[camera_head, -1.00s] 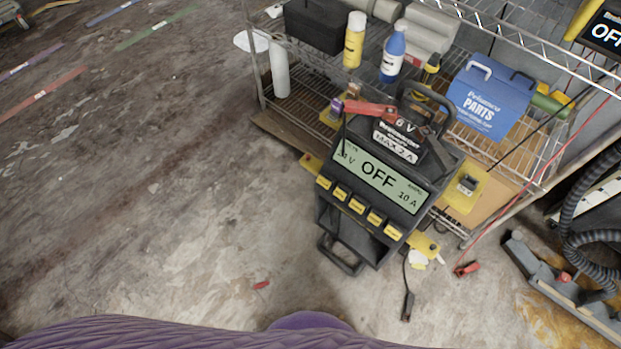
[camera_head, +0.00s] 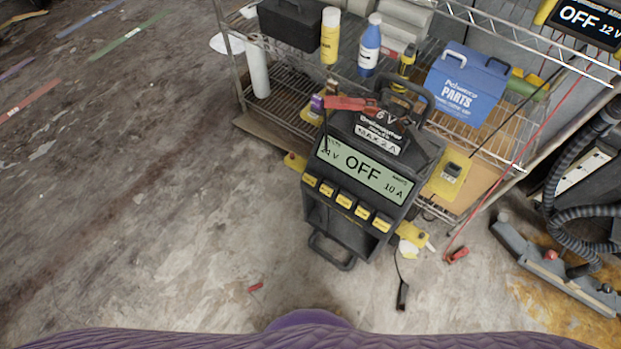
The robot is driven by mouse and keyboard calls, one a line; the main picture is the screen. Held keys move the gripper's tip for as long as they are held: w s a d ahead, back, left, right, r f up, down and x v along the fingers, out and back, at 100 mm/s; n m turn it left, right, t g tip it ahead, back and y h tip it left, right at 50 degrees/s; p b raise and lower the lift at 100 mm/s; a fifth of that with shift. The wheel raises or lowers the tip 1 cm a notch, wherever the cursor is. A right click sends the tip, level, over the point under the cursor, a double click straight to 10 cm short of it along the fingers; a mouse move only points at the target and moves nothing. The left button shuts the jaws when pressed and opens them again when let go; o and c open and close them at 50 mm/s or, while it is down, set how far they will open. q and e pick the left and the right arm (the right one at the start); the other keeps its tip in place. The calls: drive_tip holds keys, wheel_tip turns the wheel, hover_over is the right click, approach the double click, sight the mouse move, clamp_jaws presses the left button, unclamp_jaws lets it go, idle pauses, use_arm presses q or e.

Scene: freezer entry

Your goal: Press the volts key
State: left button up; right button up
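A black battery charger (camera_head: 345,232) stands upright on the concrete floor in front of a wire shelf. Its green display (camera_head: 362,172) reads OFF, with 24 V at its left and 10 A at its right. Below the display is a row of several yellow keys (camera_head: 345,201); their labels are too small to read, so I cannot tell which one is the volts key. A red clamp (camera_head: 345,103) lies on top of the charger, near its black handle. Neither of my grippers is in view.
The wire shelf (camera_head: 290,128) behind holds a blue PARTS box (camera_head: 466,85), a yellow bottle (camera_head: 330,36) and a blue bottle (camera_head: 370,45). A second OFF display (camera_head: 590,20) is at the top right. Black hoses (camera_head: 570,215) lie at right. Floor at left is mostly clear.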

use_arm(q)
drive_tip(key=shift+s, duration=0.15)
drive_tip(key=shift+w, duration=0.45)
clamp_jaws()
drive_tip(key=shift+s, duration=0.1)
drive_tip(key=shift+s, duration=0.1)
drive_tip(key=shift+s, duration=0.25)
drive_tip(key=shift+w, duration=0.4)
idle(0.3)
